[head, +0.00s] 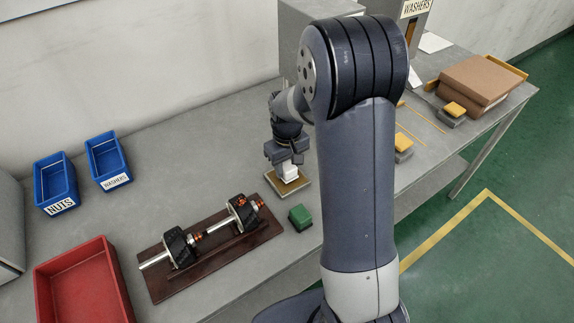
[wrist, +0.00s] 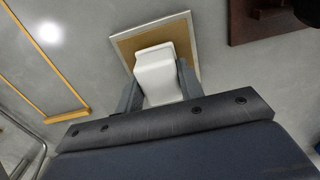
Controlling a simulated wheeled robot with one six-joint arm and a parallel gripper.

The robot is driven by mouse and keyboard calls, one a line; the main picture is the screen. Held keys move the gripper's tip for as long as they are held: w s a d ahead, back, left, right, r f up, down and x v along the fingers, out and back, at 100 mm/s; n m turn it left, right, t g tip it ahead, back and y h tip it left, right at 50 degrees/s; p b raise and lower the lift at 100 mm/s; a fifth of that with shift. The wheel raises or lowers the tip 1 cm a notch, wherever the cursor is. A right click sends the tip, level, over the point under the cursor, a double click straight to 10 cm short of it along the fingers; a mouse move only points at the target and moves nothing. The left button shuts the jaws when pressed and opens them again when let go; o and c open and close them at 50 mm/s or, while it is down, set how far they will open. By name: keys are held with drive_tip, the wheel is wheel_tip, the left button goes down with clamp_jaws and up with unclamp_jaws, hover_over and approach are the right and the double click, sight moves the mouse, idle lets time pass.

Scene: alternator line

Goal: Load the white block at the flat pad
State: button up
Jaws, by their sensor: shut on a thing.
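The white block (head: 290,171) is between the jaws of my gripper (head: 288,162) in the head view. My gripper is shut on it. The flat pad (head: 302,184), tan with a pale rim, lies on the bench directly below. In the wrist view the white block (wrist: 157,72) sits between the two fingers (wrist: 160,85), over the tan face of the pad (wrist: 126,45). The block's lower end is over the pad; whether it touches cannot be told.
A green block (head: 300,216) stands close in front of the pad. A dark board (head: 160,288) with a shaft assembly lies to the left. A red bin (head: 80,285) and blue bins (head: 57,183) stand further left. Yellow-topped blocks (head: 403,146) and brown boxes (head: 478,82) are at right.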

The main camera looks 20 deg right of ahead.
sight(287, 165)
drive_tip(key=shift+s+f+b, duration=0.1)
drive_tip(key=shift+f+b, duration=0.35)
drive_tip(key=shift+f, duration=0.15)
idle(1.5)
drive_tip(key=shift+r, duration=0.15)
drive_tip(key=shift+r+p, duration=2.5)
drive_tip(key=shift+r, duration=0.95)
